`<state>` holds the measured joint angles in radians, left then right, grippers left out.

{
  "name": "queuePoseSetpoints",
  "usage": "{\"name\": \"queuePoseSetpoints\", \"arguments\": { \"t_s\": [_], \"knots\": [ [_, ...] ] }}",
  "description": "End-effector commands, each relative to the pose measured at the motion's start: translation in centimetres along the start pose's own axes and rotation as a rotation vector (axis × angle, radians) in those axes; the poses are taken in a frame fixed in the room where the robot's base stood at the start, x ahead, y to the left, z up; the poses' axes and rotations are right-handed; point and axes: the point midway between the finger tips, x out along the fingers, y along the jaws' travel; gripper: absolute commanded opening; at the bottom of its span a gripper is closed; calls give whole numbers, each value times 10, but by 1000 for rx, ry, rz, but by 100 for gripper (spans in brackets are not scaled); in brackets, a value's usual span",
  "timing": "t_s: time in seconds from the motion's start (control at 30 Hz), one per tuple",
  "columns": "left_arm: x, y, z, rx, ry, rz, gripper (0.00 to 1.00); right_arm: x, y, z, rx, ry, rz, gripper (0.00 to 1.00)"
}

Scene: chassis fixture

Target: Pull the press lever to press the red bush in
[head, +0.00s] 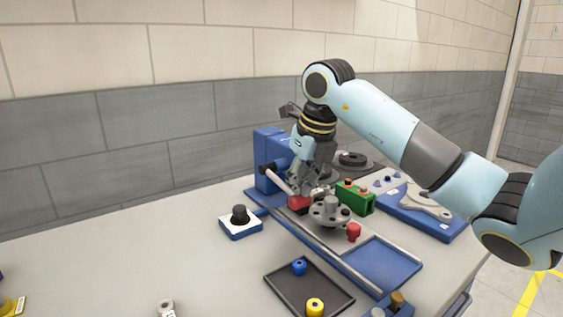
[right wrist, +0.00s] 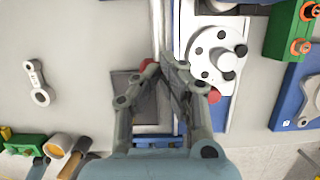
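The blue press (head: 268,150) stands at the back of the blue fixture, against the wall side. Its pale lever rod (head: 279,182) slopes down to a red end (head: 299,203). My right gripper (head: 308,190) is right at this end. In the right wrist view its fingertips (right wrist: 163,68) are close together, with a red piece (right wrist: 148,65) by the left one. Whether they close on the lever is unclear. A red bush-like part (head: 353,231) stands beside the round grey flange (head: 330,210); it also shows in the right wrist view (right wrist: 213,96). My left gripper is out of view.
A dark tray (head: 285,290) holds a blue and a yellow bush. A green block (head: 355,197) stands behind the flange. A blue-and-white stand with a black knob (head: 239,228) is left of the fixture. The table's left part (head: 130,260) is mostly clear.

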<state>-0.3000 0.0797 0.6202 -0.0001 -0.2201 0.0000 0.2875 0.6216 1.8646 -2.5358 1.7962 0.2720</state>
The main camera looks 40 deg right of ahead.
Motion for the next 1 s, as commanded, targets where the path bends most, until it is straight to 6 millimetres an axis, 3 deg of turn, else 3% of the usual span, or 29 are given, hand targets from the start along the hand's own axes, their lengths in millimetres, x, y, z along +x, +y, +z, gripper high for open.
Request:
{"name": "queuePoseSetpoints", "arguments": {
  "t_s": [1.0],
  "knots": [
    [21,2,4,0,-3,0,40,22,1,-2,1,-1,1,0]
  ]
}}
